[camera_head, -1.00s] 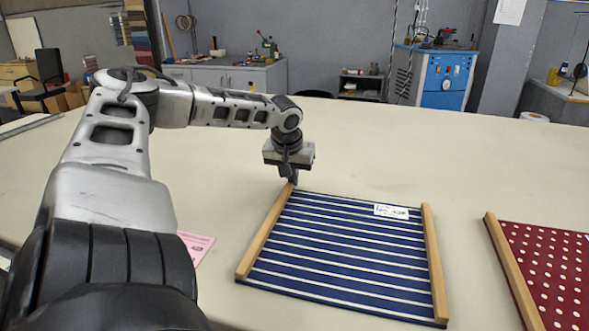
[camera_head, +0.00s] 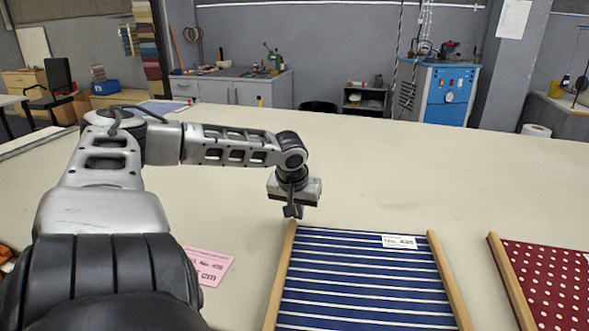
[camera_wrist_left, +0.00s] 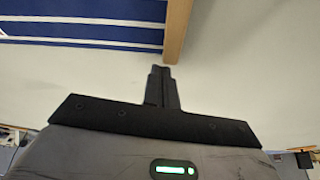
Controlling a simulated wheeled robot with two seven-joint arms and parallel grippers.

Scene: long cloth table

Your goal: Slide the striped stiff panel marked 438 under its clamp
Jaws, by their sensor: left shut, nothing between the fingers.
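The striped panel (camera_head: 362,285) is navy blue with white stripes and lies flat on the table. It has a wooden bar along each side, and a white label (camera_head: 399,242) is near its far right corner; I cannot read the number with certainty. My left gripper (camera_head: 293,211) is shut and empty, just beyond the far end of the panel's left wooden bar (camera_head: 281,275). In the left wrist view, the shut fingers (camera_wrist_left: 161,85) point at the end of the wooden bar (camera_wrist_left: 177,30), with the stripes beside it. No clamp is identifiable. My right gripper is out of view.
A red panel with white dots (camera_head: 558,285) and a wooden bar lies at the right. A pink printed card (camera_head: 208,265) lies left of the striped panel. The long cloth table (camera_head: 400,165) is bare beyond the panels.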

